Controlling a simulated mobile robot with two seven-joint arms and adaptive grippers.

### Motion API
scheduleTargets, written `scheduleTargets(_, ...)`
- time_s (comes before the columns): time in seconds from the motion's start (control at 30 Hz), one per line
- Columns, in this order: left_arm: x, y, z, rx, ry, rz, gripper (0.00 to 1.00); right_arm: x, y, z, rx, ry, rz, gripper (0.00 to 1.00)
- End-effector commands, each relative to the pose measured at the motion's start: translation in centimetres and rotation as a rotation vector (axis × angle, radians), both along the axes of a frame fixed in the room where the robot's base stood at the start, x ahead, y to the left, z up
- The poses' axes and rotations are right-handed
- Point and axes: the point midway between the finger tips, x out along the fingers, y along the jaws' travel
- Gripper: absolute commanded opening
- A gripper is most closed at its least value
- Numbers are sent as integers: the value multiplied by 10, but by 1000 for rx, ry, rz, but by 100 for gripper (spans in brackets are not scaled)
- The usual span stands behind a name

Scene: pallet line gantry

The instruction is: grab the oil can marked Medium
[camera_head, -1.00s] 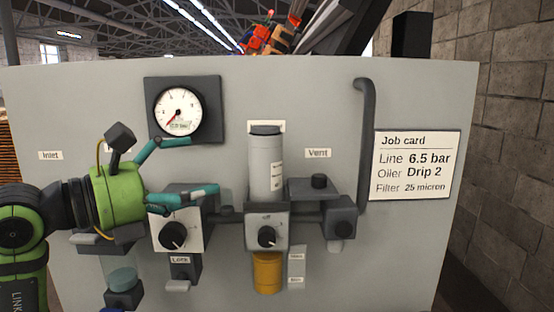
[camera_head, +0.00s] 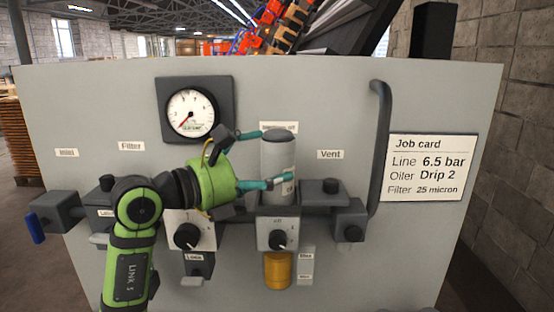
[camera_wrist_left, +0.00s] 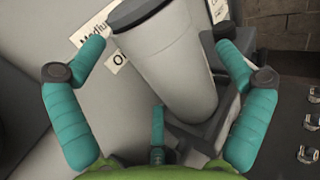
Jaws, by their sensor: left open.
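The oil can (camera_head: 278,155) is a pale grey upright cylinder with a dark cap, standing in the fitting on the panel front. In the left wrist view, the can (camera_wrist_left: 170,65) lies between the spread fingers of the gripper (camera_wrist_left: 160,42), with no clear contact. My right gripper is not in view.
A dial gauge (camera_head: 191,112) is above the arm. A knob block (camera_head: 277,233) and amber bowl (camera_head: 277,271) sit below the can. A dark block (camera_head: 320,192) and vertical pipe (camera_head: 379,150) stand to its right. The job card (camera_head: 430,168) reads Oiler Drip 2.

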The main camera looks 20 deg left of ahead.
Motion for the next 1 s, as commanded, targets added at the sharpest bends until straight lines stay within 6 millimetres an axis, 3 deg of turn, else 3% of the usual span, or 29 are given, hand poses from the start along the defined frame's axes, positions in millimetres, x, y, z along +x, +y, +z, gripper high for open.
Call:
scheduleTargets(0.13, 13, -9, 2, -1, 0, 0, 100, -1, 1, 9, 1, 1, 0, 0)
scheduleTargets(0.37, 14, -10, 0, 1, -2, 1, 100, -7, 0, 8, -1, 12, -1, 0)
scheduleTargets(0.4, 14, -10, 0, 1, -2, 1, 92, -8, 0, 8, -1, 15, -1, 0)
scheduleTargets(0.53, 14, -10, 0, 1, -2, 1, 40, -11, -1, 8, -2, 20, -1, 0)
scheduleTargets(0.63, 14, -10, 1, -1, -4, 1, 37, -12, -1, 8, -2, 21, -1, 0)
scheduleTargets(0.67, 14, -10, 1, -1, -4, 1, 30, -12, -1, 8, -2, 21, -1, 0)
scheduleTargets(1.0, 14, -10, 7, 0, -7, 1, 30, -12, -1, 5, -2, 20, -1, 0)
